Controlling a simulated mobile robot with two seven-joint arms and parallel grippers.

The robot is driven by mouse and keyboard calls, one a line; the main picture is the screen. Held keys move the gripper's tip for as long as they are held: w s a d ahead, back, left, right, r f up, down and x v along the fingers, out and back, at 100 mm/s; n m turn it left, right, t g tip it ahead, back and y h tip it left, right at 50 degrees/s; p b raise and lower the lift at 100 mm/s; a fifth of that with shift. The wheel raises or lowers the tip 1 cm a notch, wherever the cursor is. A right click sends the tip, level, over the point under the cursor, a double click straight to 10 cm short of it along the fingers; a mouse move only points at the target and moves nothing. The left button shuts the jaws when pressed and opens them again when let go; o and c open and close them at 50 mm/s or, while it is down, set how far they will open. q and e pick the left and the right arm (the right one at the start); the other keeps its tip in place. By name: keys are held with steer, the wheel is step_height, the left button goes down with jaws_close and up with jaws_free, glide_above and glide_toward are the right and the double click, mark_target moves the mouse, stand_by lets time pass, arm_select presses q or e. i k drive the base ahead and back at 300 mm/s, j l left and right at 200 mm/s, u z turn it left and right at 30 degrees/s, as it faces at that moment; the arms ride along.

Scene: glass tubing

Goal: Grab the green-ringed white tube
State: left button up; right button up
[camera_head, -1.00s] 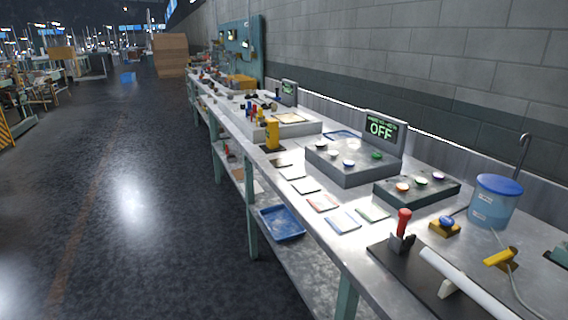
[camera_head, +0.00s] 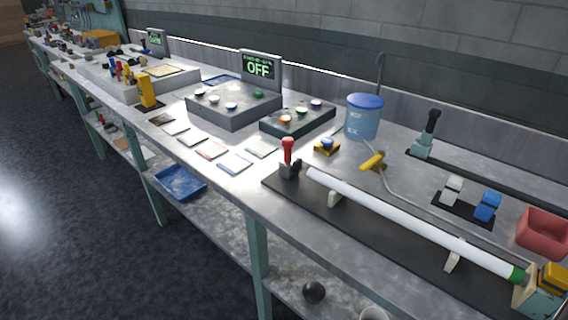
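The long white tube (camera_head: 412,222) lies across low supports on a dark base plate at the front right of the bench. A green ring (camera_head: 516,273) shows at its right end, against a yellow and beige block (camera_head: 543,290). Its left end is near a red-handled clamp (camera_head: 288,155). Neither of my grippers is in view, and nothing is touching the tube apart from its fixture.
Behind the tube are a blue-lidded bucket (camera_head: 363,117), a yellow-handled tool with a cable (camera_head: 373,161), a black-handled lever (camera_head: 428,135), white and blue blocks, and a red bin (camera_head: 543,233). A blue tray (camera_head: 180,183) is on the lower shelf. The floor at left is clear.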

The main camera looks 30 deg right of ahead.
mark_target(512, 273)
steer(key=k+l+z, duration=0.1)
steer(key=z, duration=0.3)
steer(key=l+z, duration=0.25)
steer(key=z, duration=0.2)
steer(key=l+z, duration=0.2)
steer(key=z, duration=0.2)
steer(key=k, duration=0.05)
